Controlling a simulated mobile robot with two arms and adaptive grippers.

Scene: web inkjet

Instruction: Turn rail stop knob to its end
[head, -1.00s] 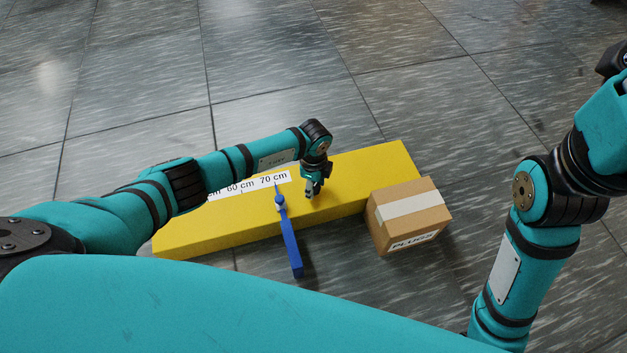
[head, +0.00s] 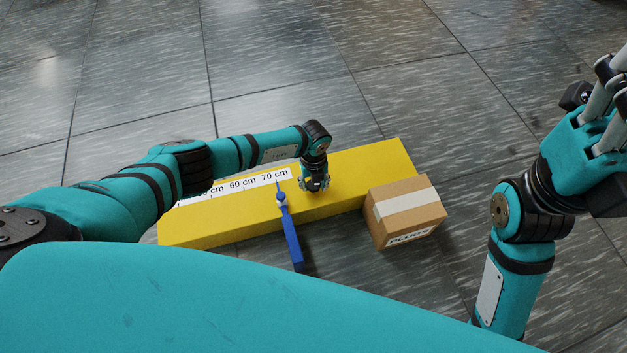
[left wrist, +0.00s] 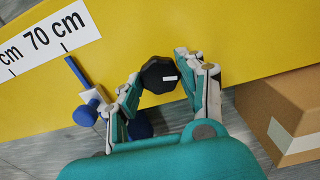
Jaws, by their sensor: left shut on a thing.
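A black knob (left wrist: 158,75) with a short white mark on the right of its face shows in the left wrist view. My left gripper (left wrist: 161,82) is shut on it, one finger on each side. In the head view my left gripper (head: 314,185) is over the yellow rail (head: 370,165) and hides the knob. The blue stop (head: 290,230) lies across the rail just left of the gripper, its thin pointer near the 70 cm label. My right gripper (head: 608,105) is open at the head view's right edge, away from the rail.
A cardboard box (head: 405,212) stands against the rail's front right side, close to my left gripper. A white scale strip (head: 238,186) with centimetre labels runs along the rail's left part. Grey tiled floor (head: 290,60) behind the rail is clear.

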